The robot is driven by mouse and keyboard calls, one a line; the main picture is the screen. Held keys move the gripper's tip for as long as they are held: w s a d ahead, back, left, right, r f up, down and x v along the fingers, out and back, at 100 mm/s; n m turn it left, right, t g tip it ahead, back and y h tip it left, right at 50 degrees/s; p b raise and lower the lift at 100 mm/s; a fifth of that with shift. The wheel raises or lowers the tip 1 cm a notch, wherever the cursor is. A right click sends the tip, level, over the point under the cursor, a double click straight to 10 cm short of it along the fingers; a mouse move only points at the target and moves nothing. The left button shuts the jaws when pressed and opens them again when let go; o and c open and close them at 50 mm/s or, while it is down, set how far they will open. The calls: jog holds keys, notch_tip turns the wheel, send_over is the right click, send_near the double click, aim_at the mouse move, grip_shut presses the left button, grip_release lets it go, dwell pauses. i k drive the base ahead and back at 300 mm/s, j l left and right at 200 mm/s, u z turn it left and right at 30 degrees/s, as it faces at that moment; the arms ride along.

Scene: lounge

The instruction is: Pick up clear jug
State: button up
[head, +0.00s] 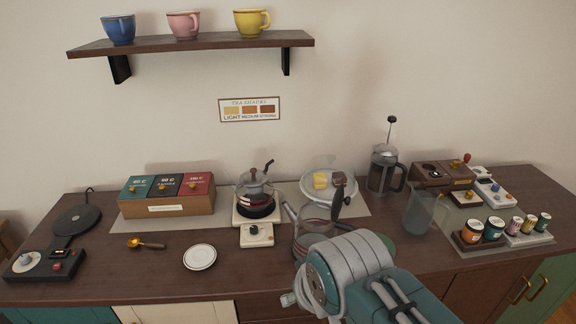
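The clear jug (422,213) stands upright on the right half of the wooden counter, left of the row of small jars. It is see-through, with a slightly bluish tint and a handle on its right side. My arm comes up from the bottom edge, right of centre, and is left of and in front of the jug. The arm's thick teal and grey links fill the lower middle. I cannot see my gripper's fingers. The jug is not hidden by the arm, and nothing is seen touching it.
A glass kettle (314,222) stands right behind my arm, partly covered. A French press (383,172) stands behind the jug. Small jars (493,229) stand to its right.

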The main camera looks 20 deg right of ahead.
aim_at(419, 214)
jog(key=z, duration=0.4)
jog(key=l+z, duration=0.1)
jog(key=z, duration=0.25)
jog(key=i+z, duration=0.1)
jog(key=z, duration=0.3)
jog(key=l+z, duration=0.1)
jog(key=z, duration=0.3)
jog(key=i+l+u, duration=0.1)
jog(key=l+u, duration=0.85)
jog(key=i+j, duration=0.05)
